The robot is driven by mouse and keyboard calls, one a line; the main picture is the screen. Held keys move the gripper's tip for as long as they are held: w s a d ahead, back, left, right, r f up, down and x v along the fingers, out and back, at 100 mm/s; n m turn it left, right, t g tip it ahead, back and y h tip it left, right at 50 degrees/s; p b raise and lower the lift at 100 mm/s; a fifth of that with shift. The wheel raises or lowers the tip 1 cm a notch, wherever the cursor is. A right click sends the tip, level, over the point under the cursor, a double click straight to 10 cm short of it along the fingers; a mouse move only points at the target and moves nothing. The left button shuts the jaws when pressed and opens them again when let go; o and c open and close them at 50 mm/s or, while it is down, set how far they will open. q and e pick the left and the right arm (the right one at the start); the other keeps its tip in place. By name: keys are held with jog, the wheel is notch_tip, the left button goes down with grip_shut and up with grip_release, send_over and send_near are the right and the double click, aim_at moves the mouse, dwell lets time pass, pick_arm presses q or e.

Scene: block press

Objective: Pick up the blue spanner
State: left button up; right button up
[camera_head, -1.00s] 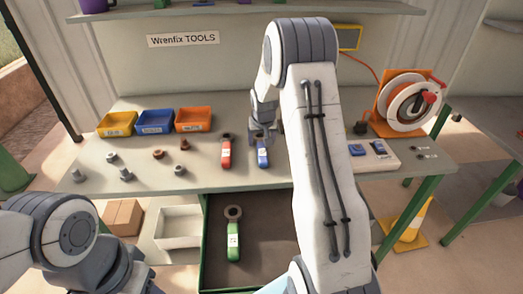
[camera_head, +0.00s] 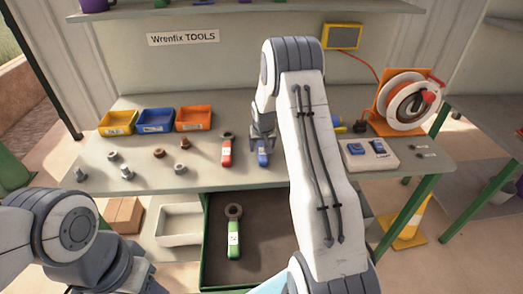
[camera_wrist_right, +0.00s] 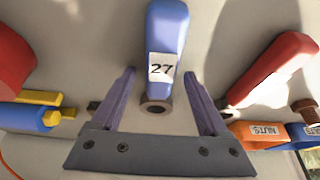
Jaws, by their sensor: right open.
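The blue spanner (camera_head: 263,158) lies on the bench top, just right of the red spanner (camera_head: 226,152). My right gripper (camera_head: 262,140) is over its far end and hides part of it. In the right wrist view the blue spanner (camera_wrist_right: 166,35) carries a "27" label, and its dark ring end lies between the open fingers of my right gripper (camera_wrist_right: 160,80). The fingers show a gap on both sides of it and hold nothing. My left arm shows at lower left, but its gripper is out of view.
A green spanner (camera_head: 233,235) lies in the open drawer below the bench edge. Yellow, blue and orange bins (camera_head: 193,119) stand at the back left, with several bolts and nuts in front. A switch box (camera_head: 369,154) and cable reel (camera_head: 408,103) are at right.

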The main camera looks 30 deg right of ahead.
jog(key=shift+f, duration=0.1)
jog(key=shift+c, duration=0.3)
grip_shut()
